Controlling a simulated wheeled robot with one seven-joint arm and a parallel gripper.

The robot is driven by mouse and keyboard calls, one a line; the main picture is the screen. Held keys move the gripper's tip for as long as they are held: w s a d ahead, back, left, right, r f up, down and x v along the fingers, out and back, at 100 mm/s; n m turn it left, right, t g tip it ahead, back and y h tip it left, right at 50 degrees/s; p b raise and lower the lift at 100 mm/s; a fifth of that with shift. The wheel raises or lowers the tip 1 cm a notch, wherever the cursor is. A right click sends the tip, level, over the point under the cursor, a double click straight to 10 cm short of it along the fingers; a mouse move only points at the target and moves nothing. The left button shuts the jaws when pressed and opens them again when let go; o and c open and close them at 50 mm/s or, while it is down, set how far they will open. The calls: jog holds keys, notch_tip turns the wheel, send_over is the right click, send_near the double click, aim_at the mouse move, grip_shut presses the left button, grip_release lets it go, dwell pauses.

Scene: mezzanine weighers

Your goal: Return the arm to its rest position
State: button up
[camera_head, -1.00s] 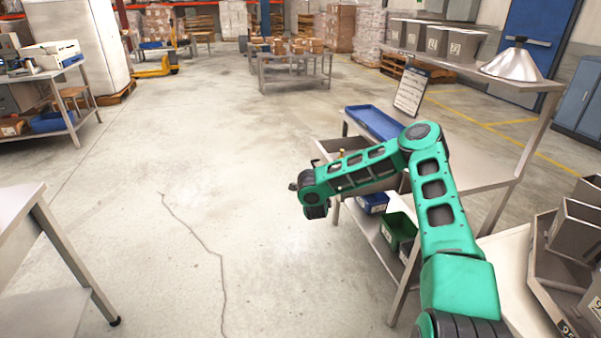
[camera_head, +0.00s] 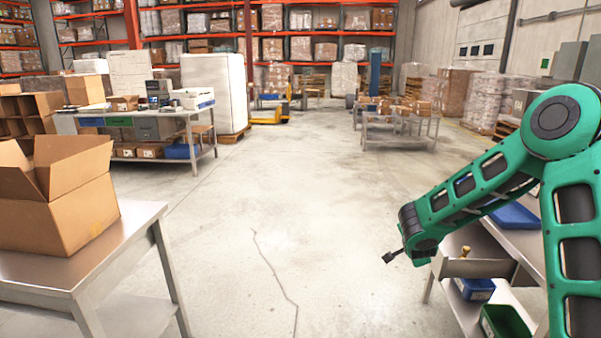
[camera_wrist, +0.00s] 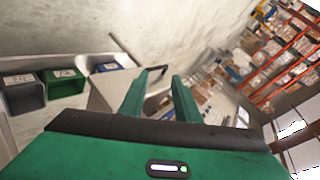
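My green arm reaches in from the right in the head view, bent at a large round joint, with its forearm sloping down to the left. Its dark far end hangs above the floor beside the right-hand workbench (camera_head: 470,268); my gripper's fingers cannot be made out there. In the wrist view my gripper (camera_wrist: 160,84) shows two green fingers standing apart, with nothing between them.
A cardboard box (camera_head: 70,215) stands on a metal table (camera_head: 125,228) at the left. A blue tray (camera_head: 515,215) and green bin (camera_head: 503,321) are at the right-hand workbench. The concrete floor between is clear, with a crack. Shelving racks stand far back.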

jog(key=s+a+r+n+g+y, duration=0.15)
jog(key=s+r+n, duration=0.35)
jog(key=s, duration=0.7)
jog(key=s+a+r+n+g+y, duration=0.15)
jog(key=s+r+n+g, duration=0.35)
jog(key=s, duration=0.6)
jog(key=s+a+r+n+y, duration=0.1)
jog(key=s+a+r+n, duration=0.4)
jog(key=s, duration=0.7)
jog(key=s+d+f+m+g, duration=0.3)
jog(key=s+d+m+g, duration=0.1)
jog(key=s+d, duration=0.9)
jog(key=s+m, duration=0.1)
jog(key=s, duration=0.2)
jog(key=shift+s+d+f, duration=0.2)
jog(key=shift+s, duration=0.2)
jog(key=shift+w+f+g, duration=0.25)
jog(key=shift+w, duration=0.4)
